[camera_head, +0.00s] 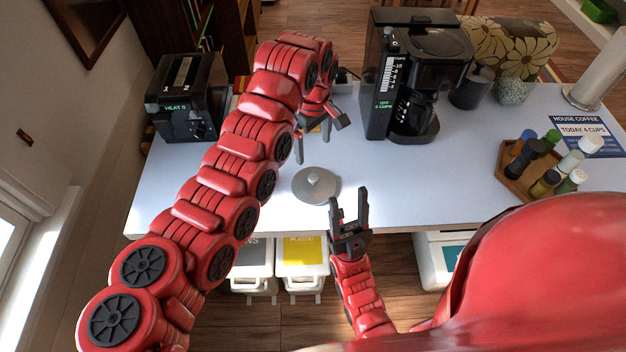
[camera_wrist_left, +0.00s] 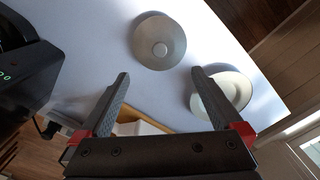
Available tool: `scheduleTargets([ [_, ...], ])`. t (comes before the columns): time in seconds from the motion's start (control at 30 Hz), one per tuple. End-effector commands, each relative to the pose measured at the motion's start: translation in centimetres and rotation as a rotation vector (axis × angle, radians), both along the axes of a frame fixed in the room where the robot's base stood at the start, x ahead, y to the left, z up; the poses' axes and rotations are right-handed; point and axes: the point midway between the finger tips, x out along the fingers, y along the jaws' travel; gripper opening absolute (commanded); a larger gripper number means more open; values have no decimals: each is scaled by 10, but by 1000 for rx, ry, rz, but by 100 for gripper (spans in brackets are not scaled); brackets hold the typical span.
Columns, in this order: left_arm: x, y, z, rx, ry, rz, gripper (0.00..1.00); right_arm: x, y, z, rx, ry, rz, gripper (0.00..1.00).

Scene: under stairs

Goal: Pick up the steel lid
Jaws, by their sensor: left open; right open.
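The steel lid (camera_head: 316,186) is a round grey disc with a small knob, lying flat on the white table near its front edge. It also shows in the left wrist view (camera_wrist_left: 158,42), beyond the fingertips and between their lines. My left gripper (camera_head: 313,152) is open and empty, pointing down behind the lid, apart from it. Its two fingers show in the left wrist view (camera_wrist_left: 160,76). My right gripper (camera_head: 348,198) is open and empty at the table's front edge, just right of and nearer than the lid.
A pale bowl (camera_wrist_left: 233,88) stands beside the lid; my left arm hides it in the head view. A black toaster (camera_head: 188,98) is at left, a coffee maker (camera_head: 415,80) behind, and a wooden bottle holder (camera_head: 515,160) at right. White table (camera_head: 430,180) is clear between.

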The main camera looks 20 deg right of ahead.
Motion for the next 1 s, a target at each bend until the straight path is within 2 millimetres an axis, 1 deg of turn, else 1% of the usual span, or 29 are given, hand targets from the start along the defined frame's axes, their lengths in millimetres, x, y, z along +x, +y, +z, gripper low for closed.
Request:
scheduleTargets([
  [0.07, -2, 0, -14, 2, 5, 0, 100, 0, 0, 5, 0, 0, 0, 50],
  [0.1, -3, -1, -24, 2, 5, -1, 100, 0, 0, 4, 0, 0, 0, 50],
  [0.17, -2, -1, -35, 0, 1, 0, 100, 0, 0, 4, 0, 0, 0, 50],
  [0.23, -2, -1, -51, 3, 1, 0, 100, 0, 0, -2, 0, 0, 0, 50],
  [0.43, 0, 0, -77, 2, -2, 0, 100, 0, 0, -11, 0, 0, 0, 50],
  [0.57, 0, 0, -85, 1, -3, 1, 100, 0, 0, -12, 0, 0, 0, 50],
  [0.67, -1, 1, -89, 4, 1, 1, 100, 0, 0, -4, 0, 0, 0, 50],
  [0.77, -2, 0, -99, 4, 2, 0, 100, 0, 0, 12, 0, 0, 0, 50],
  [0.83, -4, 0, -110, 7, 5, 0, 100, 0, 0, 22, 0, 0, 0, 50],
  [0.9, -3, -1, -121, 5, 3, 0, 100, 0, 0, 21, 0, 0, 0, 50],
  [1.0, -2, -1, -130, 4, 1, 0, 100, 0, 0, 24, 0, 0, 0, 50],
])
